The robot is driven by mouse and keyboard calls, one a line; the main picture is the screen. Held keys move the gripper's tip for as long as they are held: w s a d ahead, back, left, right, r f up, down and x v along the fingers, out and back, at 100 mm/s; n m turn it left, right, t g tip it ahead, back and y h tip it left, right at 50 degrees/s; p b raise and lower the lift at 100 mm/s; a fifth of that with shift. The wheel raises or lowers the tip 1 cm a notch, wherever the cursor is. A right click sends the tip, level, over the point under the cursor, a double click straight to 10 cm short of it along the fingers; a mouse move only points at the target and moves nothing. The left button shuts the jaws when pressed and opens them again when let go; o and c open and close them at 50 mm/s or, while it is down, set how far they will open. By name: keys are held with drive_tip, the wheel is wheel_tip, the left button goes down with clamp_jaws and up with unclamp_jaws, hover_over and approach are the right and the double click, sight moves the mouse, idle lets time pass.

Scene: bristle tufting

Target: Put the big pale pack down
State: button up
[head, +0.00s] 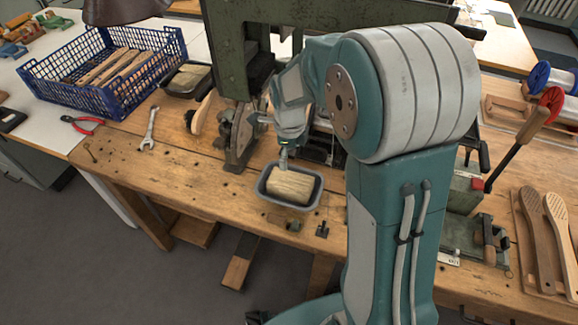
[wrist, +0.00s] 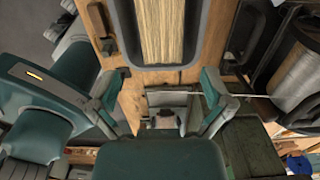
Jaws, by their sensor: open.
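The big pale pack (head: 290,186), a bundle of straw-coloured bristle, lies in a grey tray (head: 265,196) near the front edge of the workbench. In the wrist view the pack (wrist: 164,28) shows at the top, inside the tray's dark rim (wrist: 205,48). My gripper (head: 283,158) is at the tray's back edge in the head view. In the wrist view my gripper (wrist: 165,76) has its two fingers spread wide, with nothing between them. The pack lies beyond the fingertips, apart from them. My arm hides part of the bench to the right.
A green press frame (head: 228,60) stands behind the tray. A second dark tray (head: 187,80) with pale material sits further back left. A blue crate (head: 60,95), a wrench (head: 150,128) and red pliers (head: 82,124) lie left.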

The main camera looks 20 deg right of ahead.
drive_tip(key=s+r+n+t, duration=0.2)
drive_tip(key=s+r+n, duration=0.6)
drive_tip(key=s+n, duration=0.2)
drive_tip(key=s+r+n+t, duration=0.3)
drive_tip(key=s+r+n, duration=0.5)
drive_tip(key=s+n, duration=0.3)
drive_tip(key=n, duration=0.4)
drive_tip(key=shift+t, duration=0.3)
drive_tip(key=shift+r, duration=0.1)
